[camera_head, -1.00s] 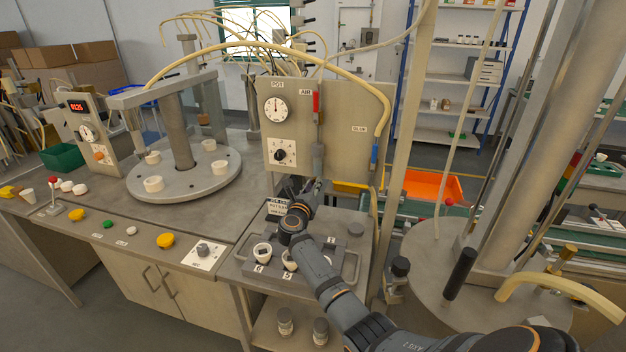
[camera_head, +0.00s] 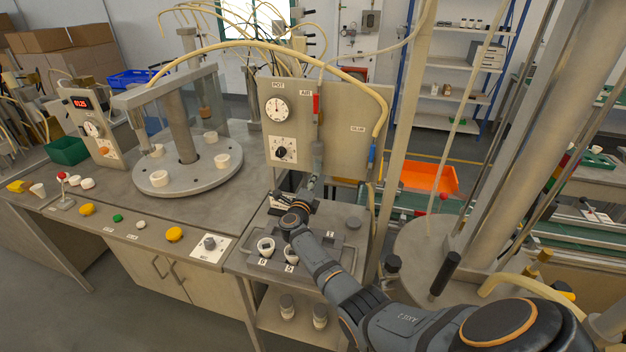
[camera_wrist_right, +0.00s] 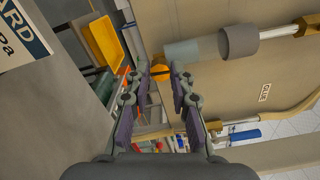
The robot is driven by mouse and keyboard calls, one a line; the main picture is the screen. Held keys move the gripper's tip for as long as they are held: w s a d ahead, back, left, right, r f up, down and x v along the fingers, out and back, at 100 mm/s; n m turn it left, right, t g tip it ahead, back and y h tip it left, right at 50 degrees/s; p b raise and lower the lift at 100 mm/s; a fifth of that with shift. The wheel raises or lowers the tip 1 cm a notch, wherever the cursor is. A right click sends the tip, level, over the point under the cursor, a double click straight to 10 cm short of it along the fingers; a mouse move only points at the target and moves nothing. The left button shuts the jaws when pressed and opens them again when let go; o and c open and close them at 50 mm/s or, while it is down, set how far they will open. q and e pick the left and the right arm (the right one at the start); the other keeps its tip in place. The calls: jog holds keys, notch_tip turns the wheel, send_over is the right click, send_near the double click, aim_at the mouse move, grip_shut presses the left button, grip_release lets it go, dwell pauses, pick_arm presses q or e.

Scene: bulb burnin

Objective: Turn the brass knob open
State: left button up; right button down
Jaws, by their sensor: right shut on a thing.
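The brass knob (camera_wrist_right: 160,70) shows in the right wrist view as a small orange-gold piece at the lower end of a clear bowl (camera_wrist_right: 190,50). My right gripper (camera_wrist_right: 161,72) has its two fingertips on either side of the knob, shut on it. In the head view my right gripper (camera_head: 312,182) points up under the AIR line's bowl (camera_head: 318,155) on the beige panel (camera_head: 345,125). The knob is not clear in the head view, and its turn angle cannot be told. My left gripper is not in view.
Below my right wrist is a grey tray with white cups (camera_head: 265,246). A yellow hose (camera_head: 381,110) runs down the panel's right side. A round turntable (camera_head: 200,182) stands left. An orange bin (camera_head: 430,177) lies behind to the right.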

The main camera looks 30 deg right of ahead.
jog(key=shift+n, duration=0.5)
jog(key=c, duration=1.2)
grip_release()
jog(key=shift+o, duration=0.2)
jog(key=shift+a, duration=0.1)
jog(key=v, duration=1.2)
jog(key=shift+f, duration=0.1)
